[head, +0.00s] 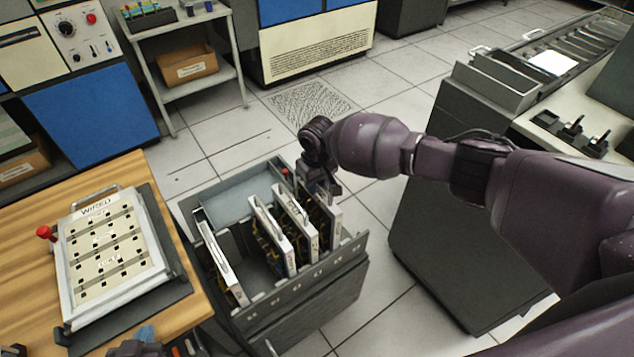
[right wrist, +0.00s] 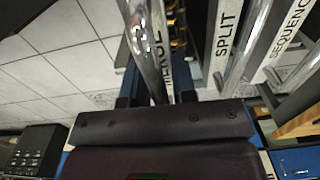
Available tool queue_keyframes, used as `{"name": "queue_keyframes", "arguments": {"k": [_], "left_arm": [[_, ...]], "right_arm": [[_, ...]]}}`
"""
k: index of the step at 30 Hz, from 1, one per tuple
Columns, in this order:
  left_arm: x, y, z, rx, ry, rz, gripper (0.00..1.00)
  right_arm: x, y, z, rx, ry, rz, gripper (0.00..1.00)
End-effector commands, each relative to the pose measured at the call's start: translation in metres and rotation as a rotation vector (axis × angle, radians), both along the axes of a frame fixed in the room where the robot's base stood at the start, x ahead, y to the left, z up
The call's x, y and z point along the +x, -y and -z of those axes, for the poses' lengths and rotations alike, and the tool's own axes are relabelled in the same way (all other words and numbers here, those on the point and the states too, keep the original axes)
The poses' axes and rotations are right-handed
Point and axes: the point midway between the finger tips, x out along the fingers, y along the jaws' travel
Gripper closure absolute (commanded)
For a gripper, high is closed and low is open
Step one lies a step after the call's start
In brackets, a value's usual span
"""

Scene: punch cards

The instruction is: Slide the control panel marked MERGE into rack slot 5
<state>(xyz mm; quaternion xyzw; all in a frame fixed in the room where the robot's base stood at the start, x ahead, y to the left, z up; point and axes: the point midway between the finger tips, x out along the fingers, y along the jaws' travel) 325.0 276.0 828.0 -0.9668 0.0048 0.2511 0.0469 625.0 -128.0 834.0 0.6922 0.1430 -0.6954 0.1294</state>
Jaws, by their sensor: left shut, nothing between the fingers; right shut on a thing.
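The MERGE panel (right wrist: 157,45) is between my right gripper's fingers (right wrist: 158,92) in the right wrist view, its label facing up. In the head view my right gripper (head: 320,185) is shut on this panel (head: 334,215) at the right end of the open rack (head: 345,270). The panel stands upright, with its lower part inside the rack; how deep it sits is hidden. The slot marks on the rack's front are too small to read. My left gripper (head: 142,340) is shut and empty at the bottom edge, partly cut off.
The SPLIT panel (right wrist: 225,40) and SEQUENCE panel (right wrist: 288,35) stand beside MERGE. Another panel (head: 222,262) stands at the rack's left, with a gap between. A WIRED board (head: 160,262) lies on the wooden table (head: 25,300). A dark cabinet (head: 440,240) stands right of the rack.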

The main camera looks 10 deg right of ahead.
Motion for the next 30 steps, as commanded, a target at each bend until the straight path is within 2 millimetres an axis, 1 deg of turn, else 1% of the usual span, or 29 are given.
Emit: {"name": "queue_keyframes", "arguments": {"k": [1, 17, 30], "left_arm": [[0.000, 0.001, 0.004, -0.002, -0.010, 0.000, 1.00], [0.000, 0.001, 0.003, -0.002, -0.011, 0.000, 1.00], [0.000, 0.001, 0.007, -0.002, -0.003, 0.000, 1.00]], "right_arm": [[0.002, -0.001, -0.003, 0.004, 0.004, -0.001, 1.00], [0.004, -0.001, -0.002, 0.003, 0.004, -0.002, 1.00], [0.004, -0.001, 0.012, 0.003, 0.003, -0.002, 1.00]]}}
